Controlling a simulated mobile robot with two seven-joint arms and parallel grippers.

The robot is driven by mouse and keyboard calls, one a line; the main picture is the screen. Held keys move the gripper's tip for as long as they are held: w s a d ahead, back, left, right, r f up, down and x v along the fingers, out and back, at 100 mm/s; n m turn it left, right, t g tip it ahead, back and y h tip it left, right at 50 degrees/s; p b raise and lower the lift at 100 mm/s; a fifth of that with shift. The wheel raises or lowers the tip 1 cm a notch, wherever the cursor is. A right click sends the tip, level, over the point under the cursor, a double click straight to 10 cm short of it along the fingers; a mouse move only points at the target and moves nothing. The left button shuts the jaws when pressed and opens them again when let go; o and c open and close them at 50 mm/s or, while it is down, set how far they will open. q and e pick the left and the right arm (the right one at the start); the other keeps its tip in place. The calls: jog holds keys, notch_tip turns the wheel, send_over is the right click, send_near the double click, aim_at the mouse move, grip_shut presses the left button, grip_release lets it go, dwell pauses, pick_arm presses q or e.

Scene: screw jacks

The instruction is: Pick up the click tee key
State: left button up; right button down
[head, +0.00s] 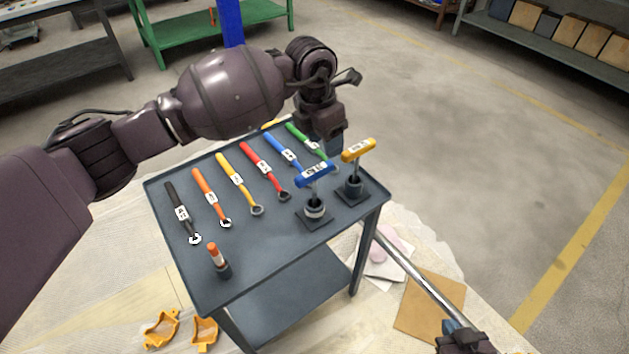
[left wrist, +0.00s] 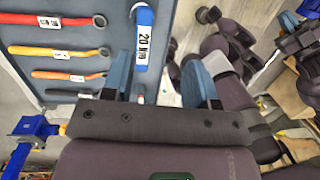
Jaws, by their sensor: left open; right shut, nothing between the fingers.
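Two tee-handled keys stand upright in black square-based holders on the grey cart. One has a blue handle (head: 316,173) with a white label. The other has a yellow handle (head: 358,149). I cannot tell from the head view which is the click tee key. In the left wrist view the blue handle (left wrist: 143,45) has a label reading about 20 N m. My left gripper (head: 334,142) is open and empty, just behind the tee handles. Its two blue fingers show apart in the left wrist view (left wrist: 160,82). My right gripper (head: 458,333) is at the bottom right, away from the keys.
Black (head: 181,212), orange (head: 208,195), yellow (head: 239,183), red (head: 264,170), blue and green wrenches lie on the cart top (head: 270,255). An orange-capped piece (head: 213,255) stands near the front corner.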

aim_at(316, 169)
pick_arm(q)
jog(key=a+y, duration=0.1)
jog(key=a, duration=0.1)
jog(key=shift+a+f+y, duration=0.4)
notch_tip(316, 169, down, 5)
jog(key=shift+d+r+b, duration=0.1)
jog(key=shift+b, duration=0.2)
jog(key=f, duration=0.2)
jog(key=d+f, duration=0.1)
jog(key=f, duration=0.1)
jog(key=shift+w+f+b, duration=0.1)
jog(key=shift+f+b, duration=0.2)
jog(key=shift+b, duration=0.05)
jog(key=shift+f, duration=0.6)
grip_shut()
